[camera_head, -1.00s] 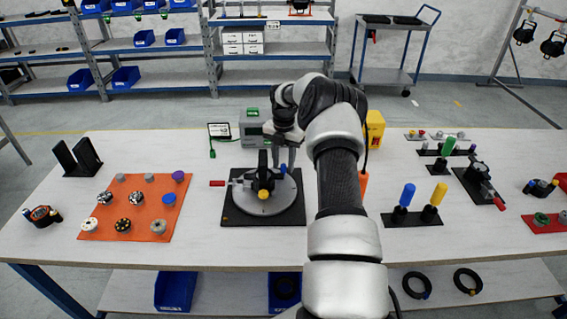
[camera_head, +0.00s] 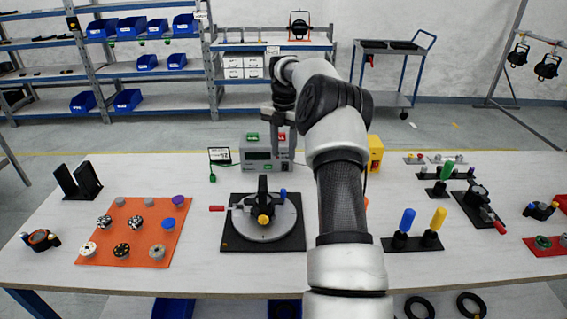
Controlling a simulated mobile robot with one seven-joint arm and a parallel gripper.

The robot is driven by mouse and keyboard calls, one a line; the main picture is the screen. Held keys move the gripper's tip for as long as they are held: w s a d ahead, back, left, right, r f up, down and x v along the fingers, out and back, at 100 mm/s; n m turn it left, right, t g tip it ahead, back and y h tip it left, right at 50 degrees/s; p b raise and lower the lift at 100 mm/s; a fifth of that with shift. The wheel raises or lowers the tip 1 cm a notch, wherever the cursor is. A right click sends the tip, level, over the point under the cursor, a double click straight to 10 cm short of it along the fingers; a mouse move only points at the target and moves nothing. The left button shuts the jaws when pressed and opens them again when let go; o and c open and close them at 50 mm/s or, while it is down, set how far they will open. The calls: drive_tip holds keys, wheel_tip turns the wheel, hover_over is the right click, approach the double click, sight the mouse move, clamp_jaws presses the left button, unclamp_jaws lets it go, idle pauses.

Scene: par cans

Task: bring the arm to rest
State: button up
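My arm reaches up through the middle of the view, over the white workbench (camera_head: 340,270). My gripper (camera_head: 285,118) hangs pointing down at the arm's far end, in front of the grey box with green and red buttons (camera_head: 258,160). It is above the bench top and apart from the turntable fixture (camera_head: 264,220). The fingers are small and partly merge with the grey box behind, so I cannot tell how far apart they are. I see nothing held between them.
An orange mat (camera_head: 135,228) with several round parts lies at left, beside a black upright holder (camera_head: 78,181). Blue and yellow handles (camera_head: 406,221) stand right of my arm. A yellow box (camera_head: 375,155) is behind it. Shelves and a cart (camera_head: 388,72) stand beyond clear floor.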

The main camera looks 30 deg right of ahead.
drive_tip(key=shift+r, duration=0.8)
drive_tip(key=s+a+r+m+t+h+p, duration=0.1)
drive_tip(key=s+a+r+m, duration=0.25)
drive_tip(key=a+r, duration=0.3)
drive_tip(key=s+a+r+m+t+p, duration=0.1)
drive_tip(key=s+a+r+m, duration=0.25)
drive_tip(key=a+r, duration=0.35)
drive_tip(key=s+a+r+m+h+p, duration=0.1)
drive_tip(key=s+a+r+m+p, duration=0.15)
drive_tip(key=s+a+r, duration=0.4)
drive_tip(key=s+a+m+t+y+p, duration=0.1)
drive_tip(key=s+a+m, duration=0.2)
drive_tip(key=s+m, duration=0.4)
drive_tip(key=s+a+m+t+y+p, duration=0.1)
drive_tip(key=s+a+m, duration=0.3)
drive_tip(key=s+m, duration=0.4)
drive_tip(key=s+t, duration=0.1)
drive_tip(key=s, duration=0.5)
drive_tip(key=shift+s+a+r+t, duration=0.3)
drive_tip(key=shift+s, duration=0.05)
drive_tip(key=shift+s, duration=0.1)
